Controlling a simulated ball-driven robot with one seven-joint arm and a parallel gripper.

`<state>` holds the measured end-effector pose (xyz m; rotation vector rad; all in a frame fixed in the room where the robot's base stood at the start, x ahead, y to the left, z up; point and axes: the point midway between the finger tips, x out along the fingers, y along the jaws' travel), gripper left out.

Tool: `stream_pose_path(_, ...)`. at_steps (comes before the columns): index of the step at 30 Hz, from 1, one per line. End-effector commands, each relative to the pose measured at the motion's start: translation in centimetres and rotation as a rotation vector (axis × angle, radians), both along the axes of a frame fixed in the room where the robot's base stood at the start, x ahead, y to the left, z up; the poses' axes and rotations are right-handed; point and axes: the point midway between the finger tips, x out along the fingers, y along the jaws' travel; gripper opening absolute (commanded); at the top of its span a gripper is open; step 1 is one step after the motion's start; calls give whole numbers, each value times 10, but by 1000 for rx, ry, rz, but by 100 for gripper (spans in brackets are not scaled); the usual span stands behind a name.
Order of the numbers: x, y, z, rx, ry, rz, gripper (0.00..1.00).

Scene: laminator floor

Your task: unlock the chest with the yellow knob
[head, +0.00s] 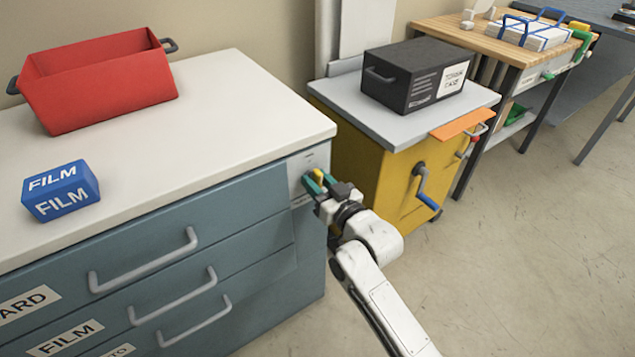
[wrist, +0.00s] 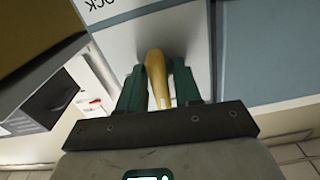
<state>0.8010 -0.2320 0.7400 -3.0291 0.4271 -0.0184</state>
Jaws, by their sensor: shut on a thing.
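The chest (head: 180,230) is a blue-grey drawer unit with a white top, at the left in the head view. Its yellow knob (wrist: 156,76) sits on a pale plate (wrist: 135,40) at the chest's upper right front corner. The knob also shows in the head view (head: 319,174), partly hidden by the fingers. My gripper (wrist: 158,90) has its green fingers on either side of the knob and is shut on it. In the head view my gripper (head: 318,184) reaches the plate from the right. Lettering on the plate is partly cut off in the wrist view.
A red bin (head: 95,85) and a blue FILM box (head: 60,190) stand on the chest top. A yellow cabinet (head: 385,185) with a crank (head: 425,185) and a black box (head: 415,75) stands to the right. The floor in front is clear.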

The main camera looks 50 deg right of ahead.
Motion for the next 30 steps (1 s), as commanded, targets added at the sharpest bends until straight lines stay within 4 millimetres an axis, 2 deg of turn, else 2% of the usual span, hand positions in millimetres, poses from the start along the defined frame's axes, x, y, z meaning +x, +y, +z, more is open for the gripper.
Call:
stream_pose_path(9,0,0,-2,-84,29,1,3)
stream_pose_path(23,-1,0,-2,-95,32,0,3)
stream_pose_path(24,-1,0,-2,-95,32,0,36)
stream_pose_path(26,-1,0,-2,-95,32,0,42)
stream_pose_path(30,0,0,-1,-94,30,0,43)
